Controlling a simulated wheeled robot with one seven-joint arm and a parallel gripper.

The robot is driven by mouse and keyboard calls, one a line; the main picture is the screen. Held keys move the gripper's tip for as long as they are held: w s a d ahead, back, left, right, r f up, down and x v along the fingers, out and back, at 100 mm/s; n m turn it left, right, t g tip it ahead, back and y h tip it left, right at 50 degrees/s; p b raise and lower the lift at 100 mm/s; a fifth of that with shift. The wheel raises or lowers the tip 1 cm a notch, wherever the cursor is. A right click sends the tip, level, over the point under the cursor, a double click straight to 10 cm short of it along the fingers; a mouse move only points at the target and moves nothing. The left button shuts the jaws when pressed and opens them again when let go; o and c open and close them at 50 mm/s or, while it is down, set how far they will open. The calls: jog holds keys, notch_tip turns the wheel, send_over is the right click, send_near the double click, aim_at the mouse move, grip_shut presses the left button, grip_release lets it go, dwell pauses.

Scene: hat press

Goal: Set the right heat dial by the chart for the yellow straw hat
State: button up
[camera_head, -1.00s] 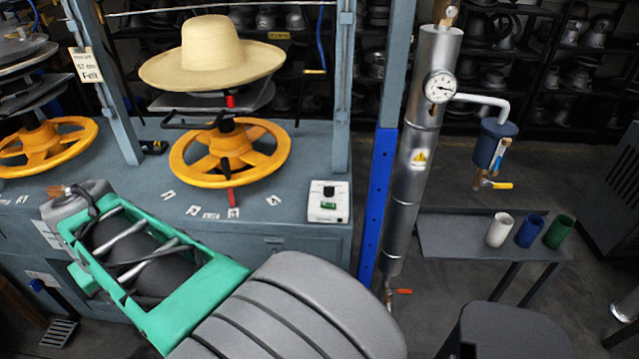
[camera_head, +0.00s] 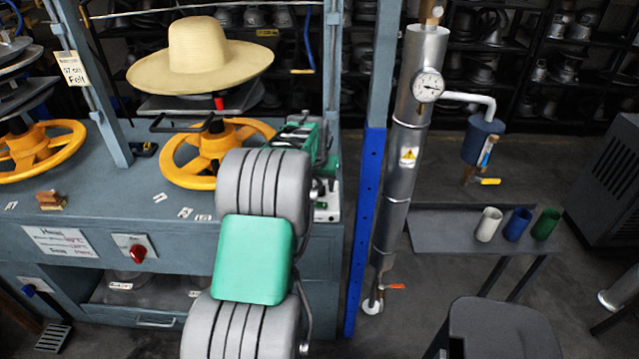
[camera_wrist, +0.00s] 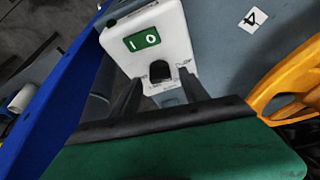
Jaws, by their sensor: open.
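The yellow straw hat (camera_head: 205,55) sits on the right press above a yellow handwheel (camera_head: 185,165). A white control box (camera_head: 327,205) stands at the bench's right end, mostly hidden behind my arm in the head view. In the wrist view this white box (camera_wrist: 172,35) shows a black knob (camera_wrist: 160,71) and a green panel (camera_wrist: 143,40) marked 1 and 0. My gripper (camera_wrist: 158,82) is open, its fingers on either side of the knob; I cannot tell whether they touch it. The knob's setting is unclear. A chart sheet (camera_head: 60,241) is on the bench front, its text too small to read.
A red knob (camera_head: 137,252) on a white plate is on the bench front. A blue post (camera_head: 365,230) and a metal cylinder with a gauge (camera_head: 400,150) stand right of the bench. Small number cards (camera_head: 186,213) lie on the bench top.

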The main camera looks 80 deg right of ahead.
jog(key=shift+d+f, duration=0.2)
jog(key=shift+f, duration=0.25)
grip_shut()
dwell(0.3)
